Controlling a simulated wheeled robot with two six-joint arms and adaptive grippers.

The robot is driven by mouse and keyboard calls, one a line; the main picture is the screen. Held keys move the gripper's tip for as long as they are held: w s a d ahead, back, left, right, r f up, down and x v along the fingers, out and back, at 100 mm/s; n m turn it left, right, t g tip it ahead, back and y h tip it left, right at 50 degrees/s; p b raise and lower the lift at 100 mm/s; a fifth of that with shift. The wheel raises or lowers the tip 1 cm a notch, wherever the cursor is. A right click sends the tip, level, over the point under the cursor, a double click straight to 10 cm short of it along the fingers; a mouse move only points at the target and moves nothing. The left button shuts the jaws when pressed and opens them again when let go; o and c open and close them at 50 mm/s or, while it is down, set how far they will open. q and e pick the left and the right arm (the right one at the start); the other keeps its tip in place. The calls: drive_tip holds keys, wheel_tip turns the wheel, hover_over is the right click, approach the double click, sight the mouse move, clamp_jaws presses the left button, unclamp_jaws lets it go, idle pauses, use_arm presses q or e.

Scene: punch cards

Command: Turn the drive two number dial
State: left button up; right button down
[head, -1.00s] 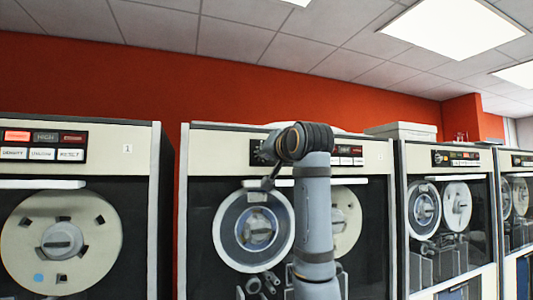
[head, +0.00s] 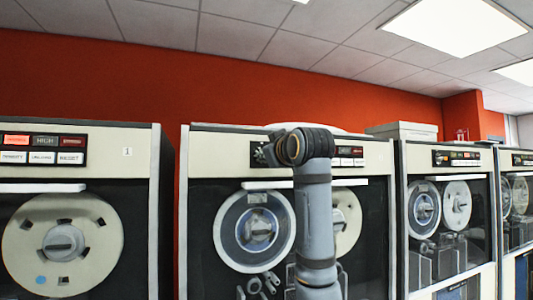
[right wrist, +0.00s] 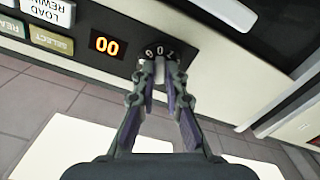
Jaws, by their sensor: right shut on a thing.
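The drive two cabinet (head: 225,141) stands in the middle of the head view. Its black number dial (head: 259,154) sits at the left end of the control strip, partly behind my right arm. In the right wrist view the dial (right wrist: 162,51) shows white digits around its edge, and an orange display beside it (right wrist: 107,46) reads 00. My right gripper (right wrist: 159,68) is shut on the dial's pale knob, which shows between the fingertips. In the head view the right gripper (head: 272,156) is mostly hidden by its own wrist. My left gripper is out of view.
Tape drive one (head: 140,141), labelled 1, stands at the left, with further drives (head: 452,157) at the right. Label buttons, including SELECT (right wrist: 50,40), lie beside the display. Drive two's glass front with tape reels (head: 254,230) is below the strip.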

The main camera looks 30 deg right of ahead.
drive_tip(key=shift+w+f+n, duration=0.1)
drive_tip(key=shift+f+n, duration=0.1)
drive_tip(key=shift+n, duration=0.9)
drive_tip(key=c, duration=1.4)
unclamp_jaws()
drive_tip(key=shift+p, duration=0.3)
drive_tip(key=shift+r, duration=0.1)
drive_tip(key=v, duration=1.2)
